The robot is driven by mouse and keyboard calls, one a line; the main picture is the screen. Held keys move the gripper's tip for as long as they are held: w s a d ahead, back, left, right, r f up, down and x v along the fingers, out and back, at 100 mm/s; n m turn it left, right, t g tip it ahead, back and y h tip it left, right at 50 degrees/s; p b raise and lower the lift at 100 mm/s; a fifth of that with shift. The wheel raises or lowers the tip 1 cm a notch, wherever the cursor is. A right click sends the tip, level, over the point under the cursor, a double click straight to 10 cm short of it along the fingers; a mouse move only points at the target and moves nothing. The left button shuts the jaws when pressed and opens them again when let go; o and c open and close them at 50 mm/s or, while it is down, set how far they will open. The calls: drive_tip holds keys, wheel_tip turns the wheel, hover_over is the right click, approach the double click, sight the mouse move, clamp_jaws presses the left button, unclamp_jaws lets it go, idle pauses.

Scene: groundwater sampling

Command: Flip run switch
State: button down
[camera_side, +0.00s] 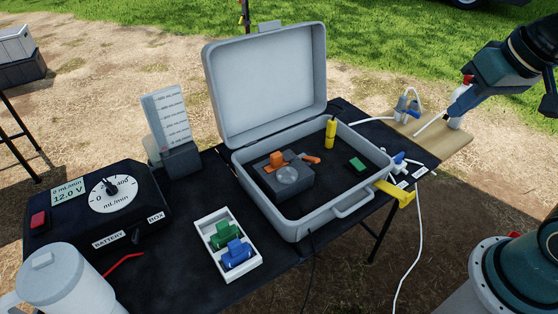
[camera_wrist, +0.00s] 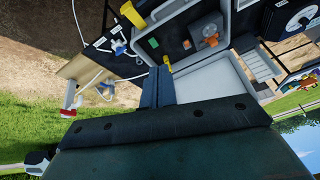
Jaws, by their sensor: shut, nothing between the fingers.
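The black battery box (camera_side: 100,212) stands at the left of the table in the side view. It carries a red switch (camera_side: 39,219), a display reading 0 mL/min and 12.0 V (camera_side: 69,192), and a white dial (camera_side: 113,194) with a dark knob. I cannot read a label on the switch or tell its position. Part of the box (camera_wrist: 286,20) shows at the upper right of the wrist view. My gripper (camera_side: 453,106) is at the far right, above the wooden board, far from the switch. Its fingers (camera_wrist: 157,84) are together and empty in the wrist view.
An open grey case (camera_side: 345,198) holding a pump stands mid-table, its raised lid (camera_side: 265,85) behind it. A white tray (camera_side: 219,267) with green and blue parts, a pitcher (camera_side: 62,280) and a graduated container (camera_side: 168,120) stand nearby. Tubing runs by the wooden board (camera_side: 448,142).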

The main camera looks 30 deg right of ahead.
drive_tip(key=w+d+f+m+g, duration=0.1)
drive_tip(key=w+f+m, duration=0.25)
drive_tip(key=w, duration=0.25)
drive_tip(key=w+d+f+m+g, duration=0.1)
drive_tip(key=w+d+f+m, duration=0.1)
drive_tip(key=w+f+m, duration=0.3)
drive_tip(key=m, duration=0.6)
hover_over(355, 161)
drive_tip(key=s, duration=0.3)
wheel_tip(355, 161, down, 9)
drive_tip(key=shift+g, duration=0.4)
drive_tip(key=shift+s+f, duration=0.1)
drive_tip(key=shift+f, duration=0.1)
drive_tip(key=shift+w+f, duration=0.45)
drive_tip(key=shift+f, duration=1.8)
drive_tip(key=shift+w+f, duration=0.45)
drive_tip(key=shift+f, duration=1.75)
drive_tip(key=shift+w+f, duration=0.45)
drive_tip(key=shift+f, duration=1.8)
